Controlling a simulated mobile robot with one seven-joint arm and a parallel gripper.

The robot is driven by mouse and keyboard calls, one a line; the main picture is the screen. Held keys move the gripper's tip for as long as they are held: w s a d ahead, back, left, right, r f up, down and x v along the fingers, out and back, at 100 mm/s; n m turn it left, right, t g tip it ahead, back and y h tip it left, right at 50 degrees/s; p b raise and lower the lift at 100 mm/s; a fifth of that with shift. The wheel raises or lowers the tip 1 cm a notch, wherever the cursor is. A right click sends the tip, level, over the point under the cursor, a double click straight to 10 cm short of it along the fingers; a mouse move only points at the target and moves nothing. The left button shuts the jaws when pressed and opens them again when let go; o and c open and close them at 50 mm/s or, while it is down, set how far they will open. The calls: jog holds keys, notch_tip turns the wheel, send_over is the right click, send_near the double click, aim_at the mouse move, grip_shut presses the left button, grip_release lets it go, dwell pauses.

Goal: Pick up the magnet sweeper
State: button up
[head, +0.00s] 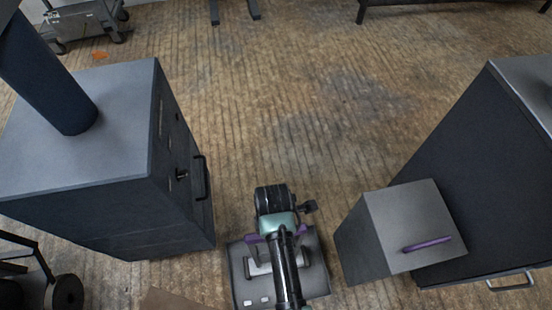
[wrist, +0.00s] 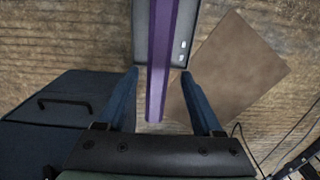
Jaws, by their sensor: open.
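The magnet sweeper has a flat grey base (head: 316,284) with small white marks, low in the head view beneath my arm. My gripper (wrist: 160,72) is open, one blue finger on each side of the handle, with gaps visible. My arm hides part of the sweeper in the head view.
A dark cabinet (head: 120,215) with a pipe stands left. A grey box (head: 385,225) with a purple handle stands right, by a larger dark cabinet (head: 480,165). A brown sheet (wrist: 235,70) lies near the base. The floor (head: 290,90) beyond is clear.

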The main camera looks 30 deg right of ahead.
jog(key=shift+d+f+b, duration=0.15)
jog(key=shift+f+b, duration=0.4)
jog(key=shift+f, duration=0.8)
jog(key=shift+d+f+b, duration=0.15)
jog(key=shift+f+b, duration=0.4)
jog(key=shift+f, duration=0.75)
jog(key=shift+w+f, duration=0.1)
jog(key=shift+f, duration=0.15)
grip_shut()
jog(key=shift+w+r, duration=0.1)
jog(key=shift+r, duration=0.05)
